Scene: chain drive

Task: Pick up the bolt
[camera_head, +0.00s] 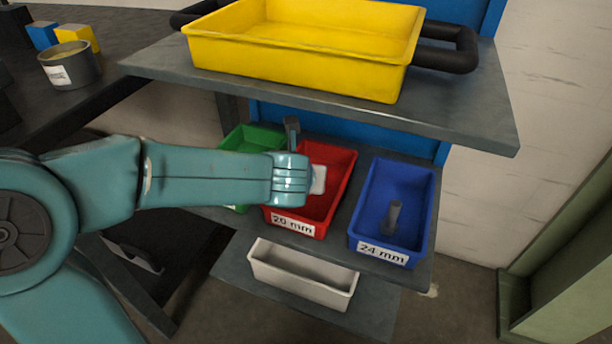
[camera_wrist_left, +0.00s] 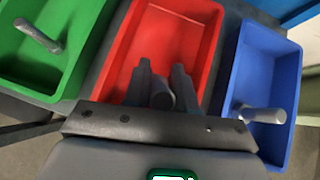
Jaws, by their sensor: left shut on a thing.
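My left gripper (camera_wrist_left: 162,85) is over the red bin (camera_wrist_left: 203,44) in the left wrist view, its two dark fingers shut on a grey bolt (camera_wrist_left: 162,98). The bolt is seen nearly end-on, so its length is hidden. In the head view my left arm reaches in from the left over the red bin (camera_head: 340,165), labelled "20 mm", and its wrist hides the fingers and the held bolt. Whether the bolt touches the bin floor cannot be told. My right gripper is not in view.
A blue bin (camera_head: 427,200), labelled "24 mm", holds a grey bolt (camera_head: 393,217). A green bin (camera_head: 250,137) holds another bolt (camera_wrist_left: 38,35). A shelf (camera_head: 480,110) with a yellow tray (camera_head: 300,62) overhangs the bins. A white bin (camera_head: 300,284) sits below.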

